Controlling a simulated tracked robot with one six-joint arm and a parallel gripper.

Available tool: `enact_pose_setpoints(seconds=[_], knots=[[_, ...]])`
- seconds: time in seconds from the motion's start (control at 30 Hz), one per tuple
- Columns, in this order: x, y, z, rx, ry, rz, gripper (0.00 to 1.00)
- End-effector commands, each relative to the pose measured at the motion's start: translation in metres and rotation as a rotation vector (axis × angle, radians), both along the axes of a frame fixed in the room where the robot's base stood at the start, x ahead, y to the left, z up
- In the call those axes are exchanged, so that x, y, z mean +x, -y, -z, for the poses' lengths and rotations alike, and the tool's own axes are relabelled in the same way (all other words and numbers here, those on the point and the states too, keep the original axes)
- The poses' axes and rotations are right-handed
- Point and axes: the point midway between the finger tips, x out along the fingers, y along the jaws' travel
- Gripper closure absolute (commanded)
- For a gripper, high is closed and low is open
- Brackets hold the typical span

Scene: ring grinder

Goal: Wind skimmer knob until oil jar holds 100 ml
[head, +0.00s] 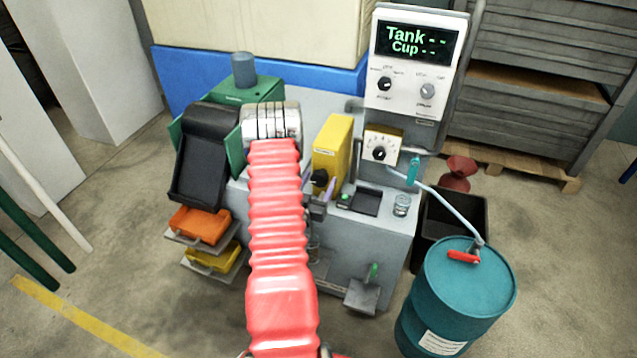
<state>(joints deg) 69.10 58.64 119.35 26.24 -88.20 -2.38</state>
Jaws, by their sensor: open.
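My red-sleeved arm reaches up the middle of the head view and covers part of the grey machine (345,235). A white dial panel with a black knob (379,154) stands farther right. A small clear jar (402,205) sits at the machine's right edge. Another clear vessel (313,248) shows lower, beside the arm, partly hidden. I cannot read a level in either.
The display (418,42) reads "Tank --" and "Cup --". A teal drum (455,297) with a hose stands at right, near a dark bin (468,212). Orange (199,225) and yellow trays (213,257) jut out at left. A pedal (363,295) sits low in front.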

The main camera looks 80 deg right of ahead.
Motion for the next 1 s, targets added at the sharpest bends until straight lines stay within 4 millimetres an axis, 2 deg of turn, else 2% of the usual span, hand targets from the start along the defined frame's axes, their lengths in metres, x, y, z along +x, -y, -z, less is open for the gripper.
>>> enact_pose_setpoints(seconds=[0.23, 0.37, 0.57, 1.0], knots=[[0.0, -0.002, 0.0, 0.0, 0.0, 0.0, 0.35], [0.001, -0.01, 0.001, 0.002, 0.0, -0.001, 0.35], [0.005, -0.038, 0.001, 0.003, -0.001, -0.002, 0.35], [0.012, -0.114, 0.001, 0.001, -0.003, -0.003, 0.35]])
